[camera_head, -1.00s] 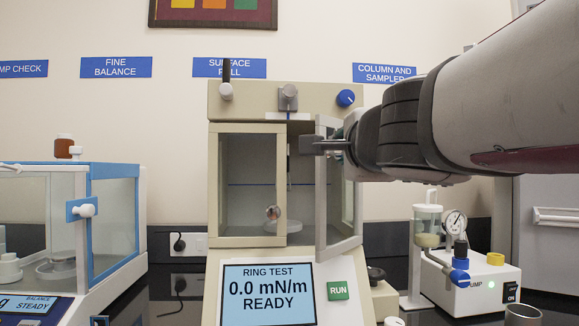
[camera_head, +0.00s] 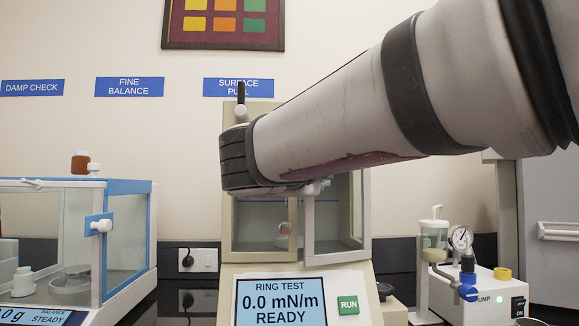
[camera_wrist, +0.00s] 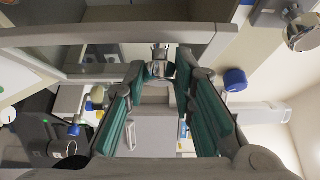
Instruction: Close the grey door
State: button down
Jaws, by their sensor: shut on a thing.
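The grey door (camera_head: 308,225) is the right-hand, grey-framed glass door of the ring test instrument (camera_head: 255,282). In the head view its free edge stands near the middle of the cabinet front, with the door still looking slightly ajar. My arm hides the door's upper part and most of my gripper in that view. In the wrist view my gripper (camera_wrist: 160,72) has its green-padded fingers brought together at the tips around the door's small grey knob (camera_wrist: 159,67). The cream-framed left door (camera_head: 233,225) stands beside it, partly covered by my arm.
A blue-framed balance case (camera_head: 122,240) stands to the left. A pump unit (camera_head: 470,290) with a gauge (camera_head: 460,238) and a clear jar (camera_head: 434,240) stands to the right. A dark knob (camera_head: 385,291) sits just right of the instrument's lower front.

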jog(key=shift+w+a+m+g+h+p, duration=0.25)
jog(key=shift+w+m+g+h+p, duration=0.2)
jog(key=shift+w+m+h, duration=0.2)
jog(key=shift+w+a+m+g+h+p, duration=0.35)
jog(key=shift+w+g+h, duration=0.2)
jog(key=shift+h, duration=0.2)
jog(key=shift+w+a+m+g+h+p, duration=0.2)
jog(key=shift+w+m+g+h+p, duration=0.25)
jog(key=shift+w+m+h, duration=0.2)
jog(key=c, duration=1.3)
grip_release()
jog(key=shift+s+d+f, duration=0.1)
jog(key=shift+c, duration=0.2)
jog(key=shift+s, duration=0.1)
jog(key=v, duration=1.2)
